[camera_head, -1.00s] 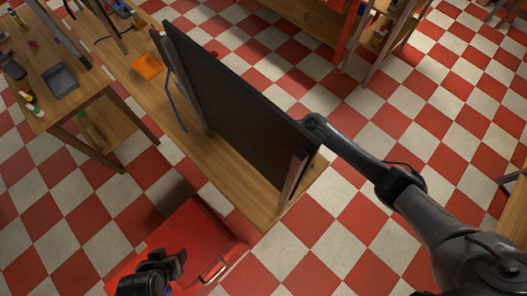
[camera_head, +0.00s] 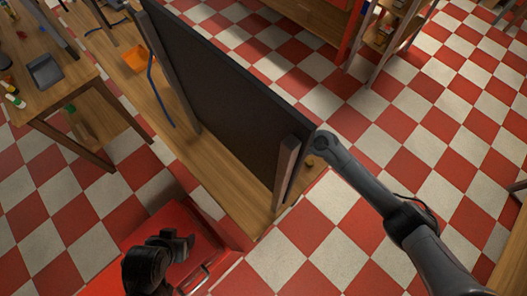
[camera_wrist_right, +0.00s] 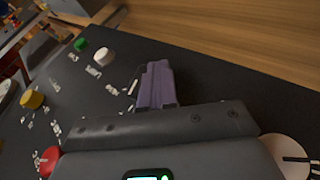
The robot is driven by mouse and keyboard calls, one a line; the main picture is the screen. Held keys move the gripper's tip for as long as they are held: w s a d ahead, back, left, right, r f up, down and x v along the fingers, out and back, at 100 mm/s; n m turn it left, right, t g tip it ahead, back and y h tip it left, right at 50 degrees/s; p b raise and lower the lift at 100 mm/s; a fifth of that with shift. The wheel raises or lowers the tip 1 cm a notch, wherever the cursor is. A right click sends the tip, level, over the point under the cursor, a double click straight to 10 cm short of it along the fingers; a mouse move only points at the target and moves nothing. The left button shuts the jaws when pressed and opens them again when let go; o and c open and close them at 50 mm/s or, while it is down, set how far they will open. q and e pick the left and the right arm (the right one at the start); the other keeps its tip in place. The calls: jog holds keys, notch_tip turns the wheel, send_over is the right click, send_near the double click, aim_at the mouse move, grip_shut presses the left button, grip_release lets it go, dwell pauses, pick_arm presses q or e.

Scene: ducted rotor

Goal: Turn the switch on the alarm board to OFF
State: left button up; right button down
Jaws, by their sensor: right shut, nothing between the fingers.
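The alarm board (camera_head: 230,100) stands upright on a wooden bench, and the head view shows its plain dark back. Its dark front (camera_wrist_right: 60,120) shows in the right wrist view with small white labels. It carries a green button (camera_wrist_right: 80,45), a white knob (camera_wrist_right: 104,57), a yellow knob (camera_wrist_right: 33,99), a red button (camera_wrist_right: 48,160) and a white disc with a dark bar (camera_wrist_right: 286,156). I cannot tell which is the switch. My right gripper (camera_wrist_right: 157,72) is shut and empty over the front, apart from these controls. My left gripper (camera_head: 180,243) is far from the board.
A red cabinet (camera_head: 185,215) is under my left gripper. Wooden posts (camera_head: 287,170) brace the board's back. An orange tray (camera_head: 136,58) lies farther along the bench. Open checkered floor (camera_head: 400,130) is right of the board.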

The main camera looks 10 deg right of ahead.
jog(key=shift+a+r, duration=0.1)
jog(key=shift+r, duration=0.15)
jog(key=shift+r+p, duration=0.75)
jog(key=shift+p, duration=0.05)
